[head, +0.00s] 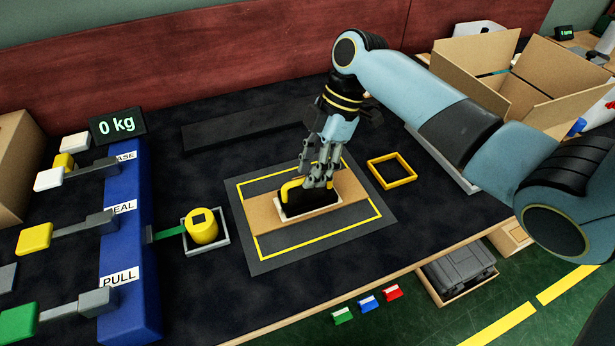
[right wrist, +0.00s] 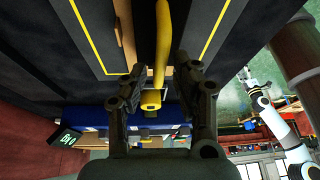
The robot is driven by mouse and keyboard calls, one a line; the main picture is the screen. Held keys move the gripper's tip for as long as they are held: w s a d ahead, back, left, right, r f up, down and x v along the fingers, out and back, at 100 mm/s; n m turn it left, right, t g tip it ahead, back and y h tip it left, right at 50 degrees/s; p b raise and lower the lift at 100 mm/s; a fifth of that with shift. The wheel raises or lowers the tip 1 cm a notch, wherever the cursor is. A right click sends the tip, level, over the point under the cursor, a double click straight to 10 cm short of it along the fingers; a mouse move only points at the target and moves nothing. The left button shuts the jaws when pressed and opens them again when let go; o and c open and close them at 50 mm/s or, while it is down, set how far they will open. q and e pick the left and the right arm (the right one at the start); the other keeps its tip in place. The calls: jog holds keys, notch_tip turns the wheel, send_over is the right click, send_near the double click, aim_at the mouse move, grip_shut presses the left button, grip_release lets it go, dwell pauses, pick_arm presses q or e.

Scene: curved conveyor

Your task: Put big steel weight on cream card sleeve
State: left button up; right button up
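A black block with a yellow bar handle (head: 292,187) sits in a pale, cream-rimmed sleeve or tray (head: 325,208) on a tan card strip (head: 263,215). I cannot tell for certain that this block is the big steel weight, or which pale piece is the cream card sleeve. My right gripper (head: 318,182) points down over the block and partly hides it. In the right wrist view the yellow handle (right wrist: 164,45) runs between the fingers of my right gripper (right wrist: 162,90), with gaps on both sides; the gripper is open. My left gripper is not in view.
A dark mat with a yellow outline (head: 267,255) lies under the strip. A yellow cylinder (head: 203,232) stands in a grey tray at left, beside a blue lever unit (head: 130,270); its display (head: 118,124) reads 0 kg. A yellow square frame (head: 402,182) lies right of the mat.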

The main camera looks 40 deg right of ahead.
jog(key=v, duration=0.9)
